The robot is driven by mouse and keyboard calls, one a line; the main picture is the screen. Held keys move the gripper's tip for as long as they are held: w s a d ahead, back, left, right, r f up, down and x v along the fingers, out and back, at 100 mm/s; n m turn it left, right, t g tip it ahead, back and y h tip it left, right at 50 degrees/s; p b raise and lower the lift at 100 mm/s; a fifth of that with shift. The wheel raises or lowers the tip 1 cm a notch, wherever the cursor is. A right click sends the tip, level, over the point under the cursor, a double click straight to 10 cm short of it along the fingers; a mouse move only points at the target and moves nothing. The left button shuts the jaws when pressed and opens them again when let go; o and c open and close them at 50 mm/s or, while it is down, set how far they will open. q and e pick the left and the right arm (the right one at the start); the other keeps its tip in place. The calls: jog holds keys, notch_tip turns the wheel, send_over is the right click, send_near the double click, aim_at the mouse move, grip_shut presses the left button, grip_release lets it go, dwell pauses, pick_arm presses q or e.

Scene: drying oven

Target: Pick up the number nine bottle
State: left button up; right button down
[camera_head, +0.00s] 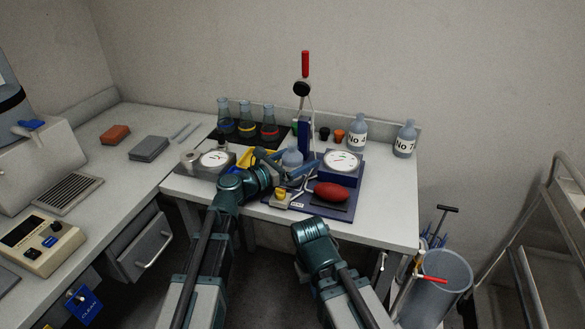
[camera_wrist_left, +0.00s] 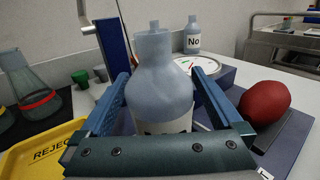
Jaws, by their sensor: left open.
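A grey-blue bottle (camera_head: 292,157) stands in the middle of the bench among the equipment. In the left wrist view, the bottle (camera_wrist_left: 160,85) is large and upright, with a white label low on its front. The label's number is hidden behind my gripper. My left gripper (camera_head: 290,166) is open, with one blue finger on each side of the bottle. In the left wrist view, my left gripper (camera_wrist_left: 162,100) shows small gaps beside the bottle. Two similar labelled bottles stand at the back right: one bottle (camera_head: 357,132) and one marked No 7 (camera_head: 405,140). My right gripper's fingers do not show.
A yellow REJECT tray (camera_wrist_left: 40,150) lies left of the bottle. A red oval object (camera_head: 331,192) lies to the right on a blue base. A dial (camera_head: 342,162) and flasks (camera_head: 246,122) stand behind. The bench's right front is clear.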

pick_arm(q)
jog(key=shift+c, duration=0.2)
jog(key=c, duration=1.4)
jog(key=shift+c, duration=0.2)
jog(key=shift+r, duration=0.1)
notch_tip(320, 180, up, 10)
jog(key=p, duration=1)
